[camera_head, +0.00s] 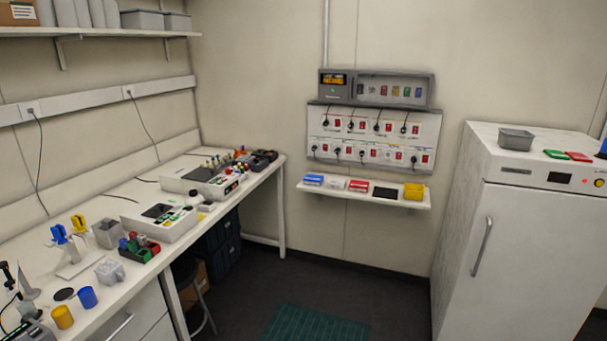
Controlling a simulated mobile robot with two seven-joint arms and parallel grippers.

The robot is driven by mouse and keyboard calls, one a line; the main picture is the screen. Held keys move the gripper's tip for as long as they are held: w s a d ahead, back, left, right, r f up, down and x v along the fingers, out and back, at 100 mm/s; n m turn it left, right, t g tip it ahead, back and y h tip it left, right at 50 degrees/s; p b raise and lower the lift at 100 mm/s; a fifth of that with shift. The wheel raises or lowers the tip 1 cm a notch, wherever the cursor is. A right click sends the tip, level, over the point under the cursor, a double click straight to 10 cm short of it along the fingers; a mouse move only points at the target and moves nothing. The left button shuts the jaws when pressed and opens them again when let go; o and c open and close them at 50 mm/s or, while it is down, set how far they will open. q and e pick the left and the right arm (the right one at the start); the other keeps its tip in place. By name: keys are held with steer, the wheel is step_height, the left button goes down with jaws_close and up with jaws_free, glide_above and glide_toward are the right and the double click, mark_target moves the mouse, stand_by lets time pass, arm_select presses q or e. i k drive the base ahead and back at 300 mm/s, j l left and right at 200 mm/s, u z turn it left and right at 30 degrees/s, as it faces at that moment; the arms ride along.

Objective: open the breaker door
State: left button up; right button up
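A grey breaker box (336,97) hangs on the back wall. An orange lit display fills the upper part of its left section. Its right section has a grey-framed front (432,90), with several small coloured switches visible inside the frame. This looks like the breaker door, seemingly closed with a see-through pane, but at this size I cannot be sure. I cannot make out a handle. Neither of my grippers is in view, and nothing touches the box.
A white socket panel (319,147) with plugs and red switches sits just below. Under it, a narrow shelf (420,206) holds small boxes. A long bench (105,216) with equipment runs along the left. A white fridge-like cabinet (520,248) stands right. The dark floor (350,285) between is open.

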mark_target(354, 75)
steer(key=i, duration=1.65)
